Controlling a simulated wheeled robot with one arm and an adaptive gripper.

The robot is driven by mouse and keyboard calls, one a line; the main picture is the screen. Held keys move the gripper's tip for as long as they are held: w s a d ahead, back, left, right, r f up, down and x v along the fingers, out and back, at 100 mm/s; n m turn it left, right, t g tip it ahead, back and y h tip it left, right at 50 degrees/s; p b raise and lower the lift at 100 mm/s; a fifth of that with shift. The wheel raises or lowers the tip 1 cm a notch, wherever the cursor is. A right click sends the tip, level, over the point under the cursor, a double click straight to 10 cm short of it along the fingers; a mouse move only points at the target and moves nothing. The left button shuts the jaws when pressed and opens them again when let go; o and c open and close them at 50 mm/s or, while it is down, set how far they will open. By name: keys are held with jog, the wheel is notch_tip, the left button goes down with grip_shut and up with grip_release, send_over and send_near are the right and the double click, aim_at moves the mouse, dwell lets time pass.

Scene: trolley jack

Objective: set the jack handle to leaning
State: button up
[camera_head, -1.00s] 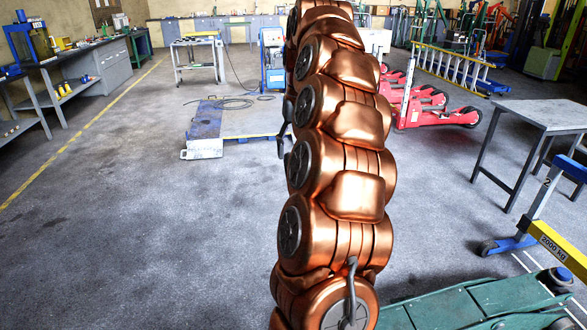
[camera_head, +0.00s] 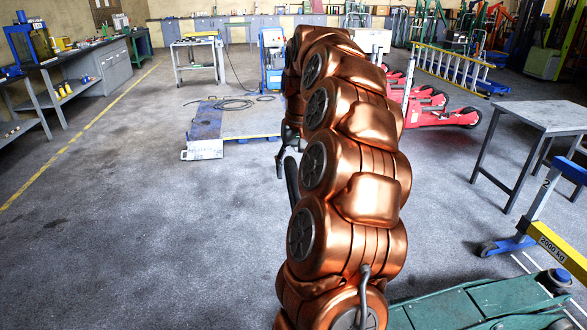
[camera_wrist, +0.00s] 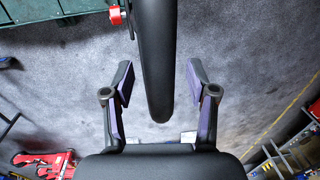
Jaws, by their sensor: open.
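The green trolley jack (camera_head: 480,302) stands at the lower right in the head view, partly cut off by the frame and my arm. A green part (camera_wrist: 45,30) also shows at top left in the wrist view. The jack handle (camera_wrist: 154,50) is a long black bar with a rounded end, running down from the top of the wrist view. My gripper (camera_wrist: 159,82) is open, with one finger on each side of the handle's end and a visible gap on both sides. In the head view my arm hides most of the gripper, and a dark bar, perhaps the handle (camera_head: 292,181), shows beside it.
A blue and yellow lifting device (camera_head: 545,225) and a grey table (camera_head: 535,115) stand at the right. Red jacks (camera_head: 435,108) lie behind. A low blue platform (camera_head: 215,125) is at the back. The floor on the left is clear.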

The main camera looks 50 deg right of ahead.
grip_shut()
dwell(0.3)
